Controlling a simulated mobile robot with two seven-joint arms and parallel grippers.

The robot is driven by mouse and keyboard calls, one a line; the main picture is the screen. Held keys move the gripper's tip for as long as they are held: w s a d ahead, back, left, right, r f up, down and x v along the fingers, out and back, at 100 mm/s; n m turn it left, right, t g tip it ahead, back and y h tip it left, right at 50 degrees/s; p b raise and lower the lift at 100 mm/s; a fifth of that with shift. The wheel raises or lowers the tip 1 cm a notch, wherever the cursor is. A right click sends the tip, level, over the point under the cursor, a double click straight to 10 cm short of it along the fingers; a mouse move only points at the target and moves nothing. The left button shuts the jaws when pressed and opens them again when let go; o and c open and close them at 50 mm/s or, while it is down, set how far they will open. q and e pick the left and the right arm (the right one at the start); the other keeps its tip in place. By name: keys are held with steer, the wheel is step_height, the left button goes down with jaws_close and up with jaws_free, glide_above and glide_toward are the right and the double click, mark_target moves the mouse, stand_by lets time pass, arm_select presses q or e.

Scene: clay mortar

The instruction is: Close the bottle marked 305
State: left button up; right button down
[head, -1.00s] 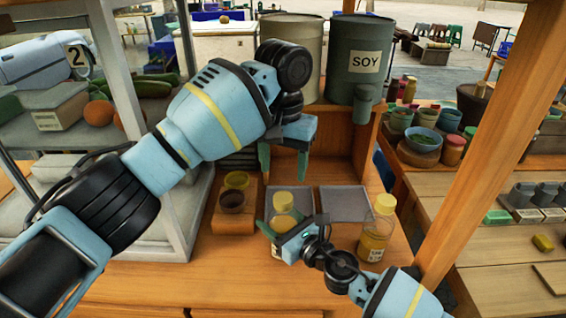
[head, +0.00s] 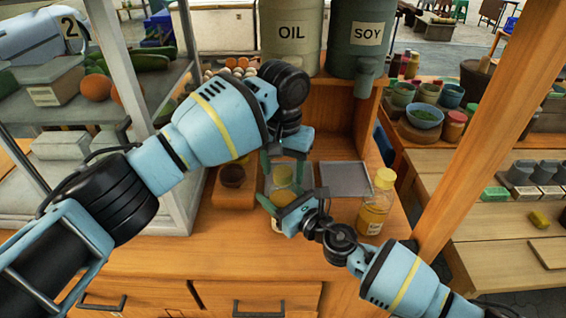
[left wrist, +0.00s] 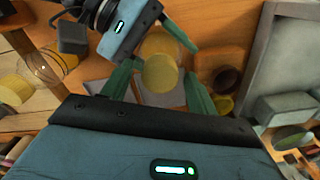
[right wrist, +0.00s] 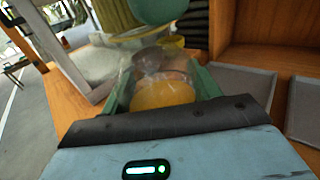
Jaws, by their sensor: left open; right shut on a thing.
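A clear bottle (head: 279,190) with yellow contents and a yellow top stands at the counter's middle. My right gripper (head: 280,208) is shut around its body. The bottle's yellow top (left wrist: 160,72) shows between the fingers of my left gripper (left wrist: 160,92), which is open above it. Whether the fingers touch it I cannot tell. The right wrist view shows the held bottle's glass and yellow contents (right wrist: 165,95). Its label is mostly covered and I cannot read the number. A second yellow-capped bottle (head: 375,205) stands upright to the right; its label is too small to read.
A dark cup (head: 232,175) stands on a wooden block to the left. The OIL (head: 291,35) and SOY (head: 366,38) containers stand at the back. A white shelf post (head: 125,80) is on the left.

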arm_select(q)
steer(key=c, duration=1)
steer(key=o, duration=1.2)
steer(key=shift+c, duration=0.2)
step_height(320, 180, up, 12)
arm_select(e)
steer(key=shift+c, duration=1.4)
jaws_free()
